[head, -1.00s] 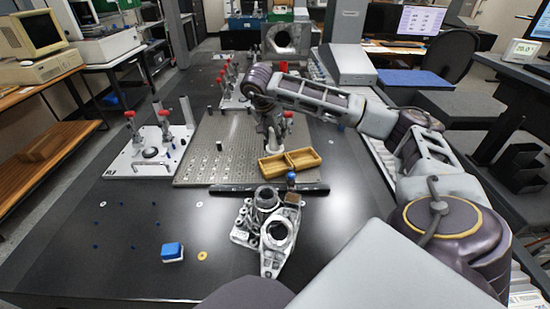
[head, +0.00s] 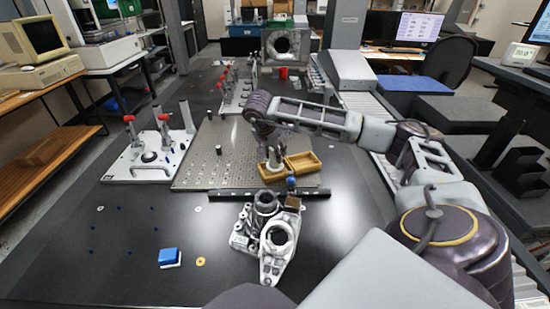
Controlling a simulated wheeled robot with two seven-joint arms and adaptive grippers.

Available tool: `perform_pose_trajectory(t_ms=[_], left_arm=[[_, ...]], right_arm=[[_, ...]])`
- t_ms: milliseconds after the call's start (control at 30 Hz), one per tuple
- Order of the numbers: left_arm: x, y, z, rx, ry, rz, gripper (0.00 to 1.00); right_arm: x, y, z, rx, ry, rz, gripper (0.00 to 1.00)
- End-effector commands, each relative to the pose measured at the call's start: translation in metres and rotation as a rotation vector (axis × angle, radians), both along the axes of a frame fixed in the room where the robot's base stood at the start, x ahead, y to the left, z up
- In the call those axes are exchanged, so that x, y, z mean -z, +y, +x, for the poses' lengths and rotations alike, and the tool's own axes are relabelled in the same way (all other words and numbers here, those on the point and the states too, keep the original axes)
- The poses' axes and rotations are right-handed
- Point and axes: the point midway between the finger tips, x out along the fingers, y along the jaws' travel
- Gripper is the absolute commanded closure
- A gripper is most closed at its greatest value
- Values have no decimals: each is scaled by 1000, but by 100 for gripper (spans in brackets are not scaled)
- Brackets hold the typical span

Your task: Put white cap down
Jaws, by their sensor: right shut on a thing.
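My right gripper (head: 271,160) is at the left compartment of the wooden tray (head: 305,174), pointing down, with its fingertips low at that compartment. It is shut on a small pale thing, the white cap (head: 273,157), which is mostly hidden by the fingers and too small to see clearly. I cannot tell whether the cap touches the tray floor. The tray's right compartment looks empty. My left gripper is not in view.
The tray sits at the front right of a perforated plate (head: 205,165). A dark bar (head: 235,192) lies in front of it, then a metal casting (head: 268,232). A clamp fixture (head: 140,170) stands at left. A blue-and-white block (head: 169,257) lies front left on open dark table.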

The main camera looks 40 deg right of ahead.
Motion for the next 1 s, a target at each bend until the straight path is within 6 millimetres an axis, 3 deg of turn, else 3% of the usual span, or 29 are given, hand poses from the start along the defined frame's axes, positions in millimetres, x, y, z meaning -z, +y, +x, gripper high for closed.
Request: perform_pose_trajectory(t_ms=[200, 667, 700, 833, 1000], left_arm=[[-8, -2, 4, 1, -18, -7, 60], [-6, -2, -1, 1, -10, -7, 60], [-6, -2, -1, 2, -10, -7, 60], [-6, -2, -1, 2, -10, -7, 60], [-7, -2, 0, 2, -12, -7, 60]], right_arm=[[20, 0, 0, 1, 1, 1, 80], [23, 0, 0, 1, 0, 1, 80], [23, 0, 0, 1, 0, 1, 62], [23, 0, 0, 1, 0, 1, 45], [22, 0, 0, 1, -1, 1, 43]])
